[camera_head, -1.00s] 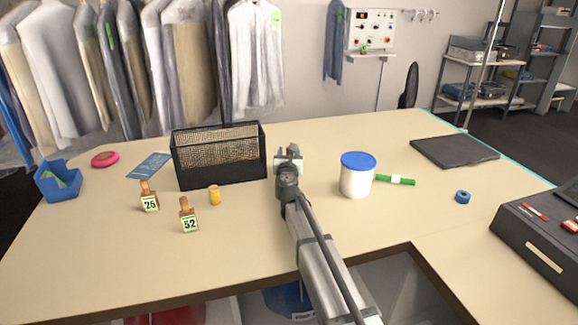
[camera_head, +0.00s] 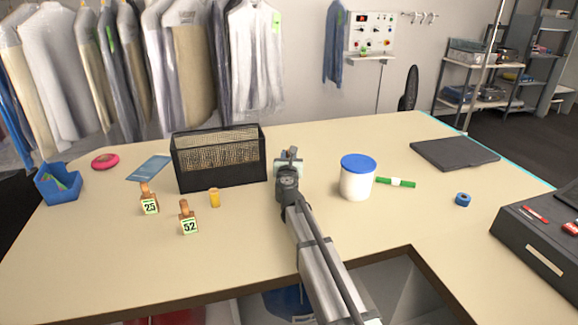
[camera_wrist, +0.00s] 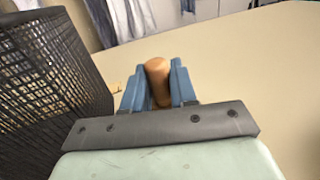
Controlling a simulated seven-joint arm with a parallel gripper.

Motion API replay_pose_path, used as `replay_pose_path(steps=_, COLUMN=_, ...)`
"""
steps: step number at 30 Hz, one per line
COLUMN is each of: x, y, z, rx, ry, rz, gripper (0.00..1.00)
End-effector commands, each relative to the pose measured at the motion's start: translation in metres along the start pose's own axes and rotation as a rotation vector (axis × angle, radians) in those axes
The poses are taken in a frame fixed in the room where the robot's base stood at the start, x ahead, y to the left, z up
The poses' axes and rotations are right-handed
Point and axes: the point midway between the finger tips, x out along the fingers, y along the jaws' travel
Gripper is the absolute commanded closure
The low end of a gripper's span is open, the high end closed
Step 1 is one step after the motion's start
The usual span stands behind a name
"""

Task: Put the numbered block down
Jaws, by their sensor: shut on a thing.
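My gripper (camera_head: 290,154) is over the table between the black mesh basket and the white tub. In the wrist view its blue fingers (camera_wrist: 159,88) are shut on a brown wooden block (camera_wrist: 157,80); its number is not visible. In the head view my gripper mostly hides this block. Whether the block touches the table I cannot tell. Two other numbered wooden blocks stand on the table at the left, one marked 25 (camera_head: 149,201) and one marked 52 (camera_head: 188,219).
The black mesh basket (camera_head: 219,177) is close on the gripper's left. The white tub (camera_head: 356,180) with a blue lid is on its right, with a green marker (camera_head: 396,183) beyond. The front left table (camera_head: 120,265) is clear.

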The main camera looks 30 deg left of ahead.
Motion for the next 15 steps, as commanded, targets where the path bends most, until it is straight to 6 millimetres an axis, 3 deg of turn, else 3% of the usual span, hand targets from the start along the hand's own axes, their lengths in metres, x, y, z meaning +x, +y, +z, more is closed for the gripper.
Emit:
replay_pose_path(steps=7, x=0.000, y=0.000, z=0.012, rx=0.001, ry=-0.001, rz=-0.001, gripper=1.00)
replay_pose_path(steps=15, x=0.000, y=0.000, z=0.055, rx=0.003, ry=-0.002, rz=-0.001, gripper=1.00)
